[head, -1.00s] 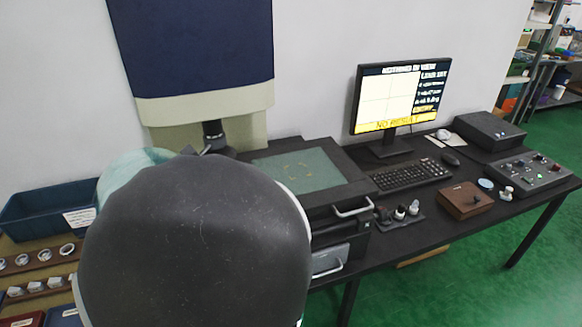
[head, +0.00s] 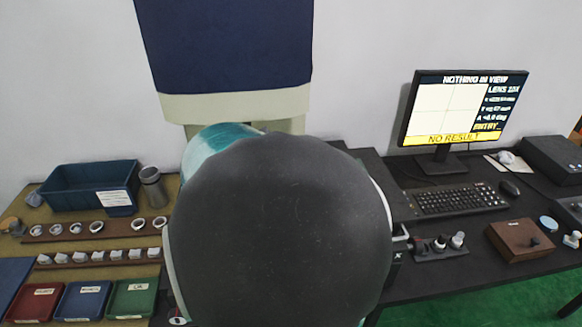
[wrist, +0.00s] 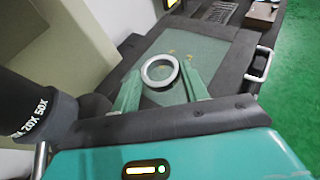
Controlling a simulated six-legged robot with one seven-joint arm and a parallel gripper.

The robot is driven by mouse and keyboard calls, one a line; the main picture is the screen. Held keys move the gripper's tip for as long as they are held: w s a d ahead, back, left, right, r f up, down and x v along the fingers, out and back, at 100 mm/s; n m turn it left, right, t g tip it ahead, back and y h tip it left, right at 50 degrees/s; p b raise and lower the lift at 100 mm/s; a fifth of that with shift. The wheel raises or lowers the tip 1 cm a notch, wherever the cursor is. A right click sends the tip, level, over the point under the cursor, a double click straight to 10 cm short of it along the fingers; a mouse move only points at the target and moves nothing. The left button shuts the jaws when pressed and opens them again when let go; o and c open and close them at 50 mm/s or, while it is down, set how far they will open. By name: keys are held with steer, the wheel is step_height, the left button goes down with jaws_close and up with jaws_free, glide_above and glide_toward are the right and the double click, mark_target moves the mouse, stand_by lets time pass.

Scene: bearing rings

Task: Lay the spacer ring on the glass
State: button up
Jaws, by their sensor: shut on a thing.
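The spacer ring (wrist: 146,79) is a plain pale metal ring, seen in the wrist view. My gripper (wrist: 161,85) is shut on it, with a green finger on either side of the ring. The glass (wrist: 214,55) is a dull green plate in a dark stage, and the ring shows in front of it. I cannot tell the height of the ring above the glass. In the head view my dark arm link hides the glass, the ring and my gripper.
The lens barrel (wrist: 37,115) stands close on the left in the wrist view. The monitor (head: 462,110) reads "nothing in view". Rings on racks (head: 90,229), a blue bin (head: 92,186) and coloured trays (head: 82,300) lie at the left. A keyboard (head: 462,199) lies right.

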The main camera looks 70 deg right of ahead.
steer(key=s+d+f, duration=0.1)
steer(key=d+f, duration=0.2)
steer(key=s+d+f, duration=0.2)
steer(key=d, duration=0.2)
steer(key=s+d+f, duration=0.2)
steer(key=d+f, duration=0.1)
steer(key=shift+s+d+f, duration=0.25)
steer(key=shift+d+f, duration=0.05)
steer(key=shift+d, duration=0.05)
steer(key=shift+s+d+f, duration=0.1)
steer(key=shift+f, duration=0.15)
steer(key=shift+d+f, duration=0.2)
steer(key=shift+f, duration=1.55)
steer(key=shift+f, duration=0.15)
steer(key=o, duration=1)
